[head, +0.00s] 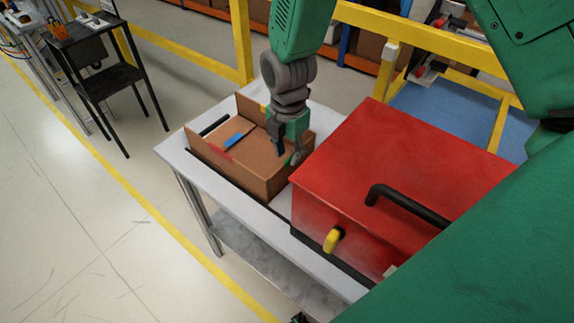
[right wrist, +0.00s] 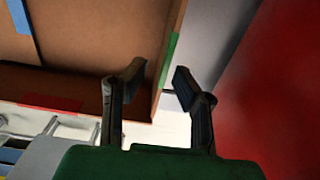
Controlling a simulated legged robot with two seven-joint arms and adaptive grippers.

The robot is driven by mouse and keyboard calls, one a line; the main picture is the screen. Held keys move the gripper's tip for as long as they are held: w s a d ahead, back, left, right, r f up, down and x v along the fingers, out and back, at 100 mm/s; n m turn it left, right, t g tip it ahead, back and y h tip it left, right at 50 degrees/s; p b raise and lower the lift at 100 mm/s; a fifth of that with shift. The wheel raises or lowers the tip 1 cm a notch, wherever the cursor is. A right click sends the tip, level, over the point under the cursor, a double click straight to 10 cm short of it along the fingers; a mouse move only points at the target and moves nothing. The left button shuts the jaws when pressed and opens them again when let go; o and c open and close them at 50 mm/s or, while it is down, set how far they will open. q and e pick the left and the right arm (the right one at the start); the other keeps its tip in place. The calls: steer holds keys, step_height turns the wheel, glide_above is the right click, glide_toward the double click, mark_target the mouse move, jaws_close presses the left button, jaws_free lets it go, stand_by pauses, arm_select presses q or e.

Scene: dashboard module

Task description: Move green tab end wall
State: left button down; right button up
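An open cardboard box (head: 263,169) stands on the white table, left of the red case. Its end wall on the case side carries a green tab (right wrist: 171,55), clear in the right wrist view. A blue strip (head: 234,140) and a red strip (right wrist: 52,102) are on other parts of the box. My right gripper (head: 289,153) points down at that end wall. In the right wrist view its fingers (right wrist: 160,80) are apart, with the green-tabbed wall edge between them and a visible gap on the right finger's side. In the head view the gripper partly hides the tab. My left gripper is not clearly visible.
The red case (head: 390,165), with a black handle (head: 408,203) and yellow latch (head: 333,240), stands close to the right of the box. A black stand (head: 110,75) is farther left, beyond open floor.

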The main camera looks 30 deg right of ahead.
mark_target(289, 166)
steer(key=f, duration=0.1)
steer(key=d+f, duration=0.1)
steer(key=f, duration=0.2)
steer(key=shift+d+f, duration=0.15)
steer(key=shift+d, duration=0.15)
steer(key=shift+d+f, duration=0.3)
steer(key=shift+f, duration=0.1)
steer(key=shift+a+r, duration=0.1)
steer(key=shift+a, duration=0.7)
jaws_close()
steer(key=shift+a, duration=0.1)
steer(key=shift+d, duration=0.4)
steer(key=shift+d+g, duration=0.15)
steer(key=shift+g, duration=0.15)
arm_select(q)
steer(key=shift+d+r+p, duration=0.3)
steer(key=shift+d+r, duration=0.15)
steer(key=shift+d, duration=0.2)
